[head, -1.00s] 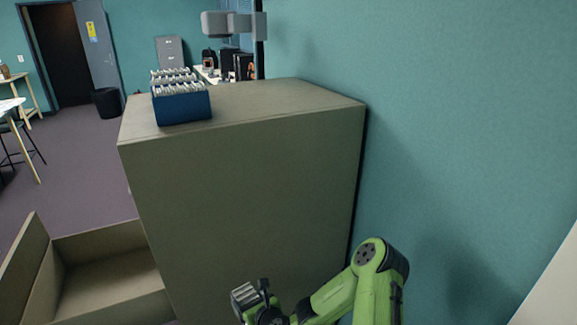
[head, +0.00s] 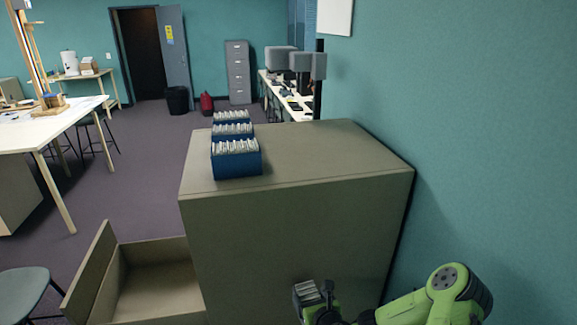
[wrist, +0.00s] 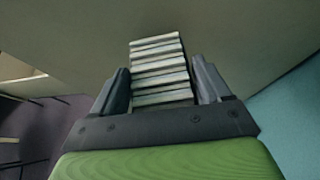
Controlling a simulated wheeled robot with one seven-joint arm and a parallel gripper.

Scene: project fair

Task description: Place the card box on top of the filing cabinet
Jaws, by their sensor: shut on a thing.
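A card box (head: 307,292), with pale cards showing, is in my gripper (head: 318,291), low in front of the cabinet's plain side and below its top. The wrist view shows the cards of the card box (wrist: 160,62) between the two dark fingers of my gripper (wrist: 161,78), shut on it. The filing cabinet (head: 325,155) is olive-grey, with a flat top and an open drawer (head: 155,290) at its lower left. Several blue boxes of cards (head: 237,165) stand in a row along the left part of its top. The lower part of the held box is hidden.
The right half of the cabinet top is bare. A teal wall (head: 490,120) runs close along the cabinet's right side. A white table (head: 35,133) and a stool (head: 25,292) stand to the left, with open floor between them and the cabinet.

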